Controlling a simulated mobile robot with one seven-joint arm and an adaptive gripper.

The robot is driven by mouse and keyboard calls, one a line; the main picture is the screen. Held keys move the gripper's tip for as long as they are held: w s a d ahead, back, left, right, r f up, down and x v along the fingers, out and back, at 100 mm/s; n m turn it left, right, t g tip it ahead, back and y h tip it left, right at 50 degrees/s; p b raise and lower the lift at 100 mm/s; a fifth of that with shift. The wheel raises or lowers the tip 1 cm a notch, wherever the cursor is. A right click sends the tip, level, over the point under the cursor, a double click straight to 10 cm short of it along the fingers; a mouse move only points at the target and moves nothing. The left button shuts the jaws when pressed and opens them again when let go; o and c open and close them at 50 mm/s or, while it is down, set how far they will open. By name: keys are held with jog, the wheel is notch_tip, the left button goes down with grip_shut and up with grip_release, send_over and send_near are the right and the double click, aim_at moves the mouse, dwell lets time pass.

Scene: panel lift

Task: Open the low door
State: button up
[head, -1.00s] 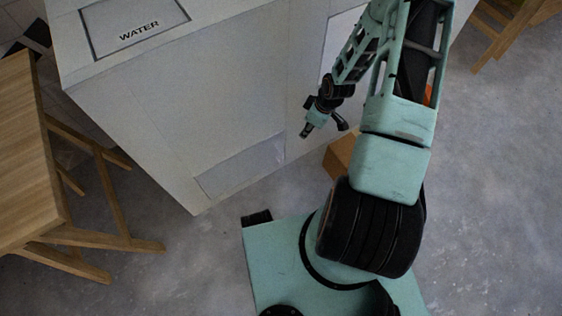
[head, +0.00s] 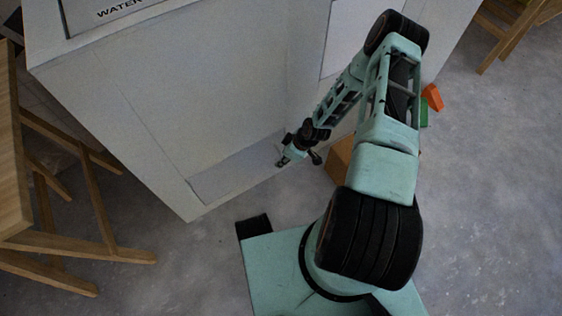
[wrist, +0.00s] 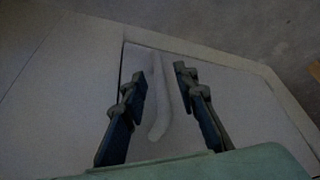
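The low door (head: 235,170) is a pale flat panel at the foot of the white cabinet. In the wrist view the low door (wrist: 235,95) is bounded by a thin dark seam along its left and top edges; it looks shut. My gripper (head: 298,161) is by the right end of the low door. In the wrist view my gripper (wrist: 161,76) has its two dark fingers spread apart over the panel. A pale, slightly curved bar-like shape (wrist: 160,105) shows between them; I cannot tell whether it is a handle or whether the fingers touch anything.
A brown box (head: 338,160) is on the floor just right of my gripper. Orange (head: 432,97) and green (head: 424,114) objects lie behind my arm. A wooden table (head: 15,170) stands at left.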

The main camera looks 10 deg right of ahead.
jog(key=shift+x, duration=0.9)
jog(key=shift+r, duration=0.1)
jog(key=shift+c, duration=0.4)
grip_shut()
